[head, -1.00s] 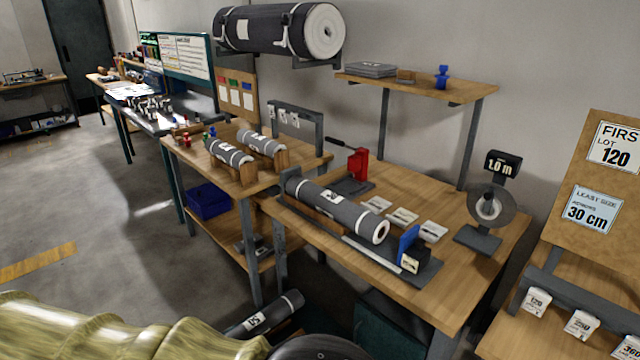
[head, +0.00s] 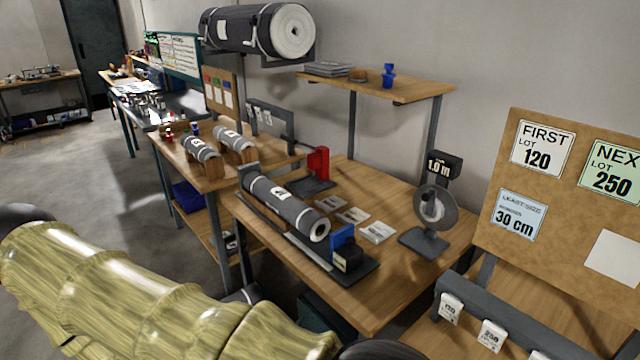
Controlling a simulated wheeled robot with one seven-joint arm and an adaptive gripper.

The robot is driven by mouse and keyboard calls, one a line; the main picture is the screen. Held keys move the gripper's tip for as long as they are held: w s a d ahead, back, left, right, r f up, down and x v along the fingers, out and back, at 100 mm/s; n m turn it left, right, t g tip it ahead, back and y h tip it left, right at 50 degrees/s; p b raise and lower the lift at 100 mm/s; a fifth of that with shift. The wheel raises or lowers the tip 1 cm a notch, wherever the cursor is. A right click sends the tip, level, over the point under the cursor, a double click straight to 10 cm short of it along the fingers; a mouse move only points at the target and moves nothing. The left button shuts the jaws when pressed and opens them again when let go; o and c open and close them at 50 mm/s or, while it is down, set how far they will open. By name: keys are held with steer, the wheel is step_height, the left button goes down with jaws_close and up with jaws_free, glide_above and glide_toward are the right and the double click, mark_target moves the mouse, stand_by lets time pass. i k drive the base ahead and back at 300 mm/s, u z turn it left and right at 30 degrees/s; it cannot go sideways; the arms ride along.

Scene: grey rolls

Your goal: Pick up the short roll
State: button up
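Two short grey rolls lie side by side on wooden cradles on the middle table: the nearer short roll (head: 200,149) and the farther short roll (head: 233,138). Each has a pale label band. A longer grey roll (head: 280,205) with a numbered label lies in a dark measuring fixture on the front table. My gripper is not in view. My arm, in a yellowish sleeve, crosses the lower left of the head view, and it is apart from the rolls in the picture.
A large dark roll (head: 257,30) hangs on a wall bracket. A red tool (head: 318,163), a blue block (head: 342,238) and a tape reel (head: 436,205) stand on the front table. A signboard (head: 560,190) stands at right. Open floor (head: 60,170) lies left.

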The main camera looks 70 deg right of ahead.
mark_target(313, 225)
steer(key=z, duration=1.6)
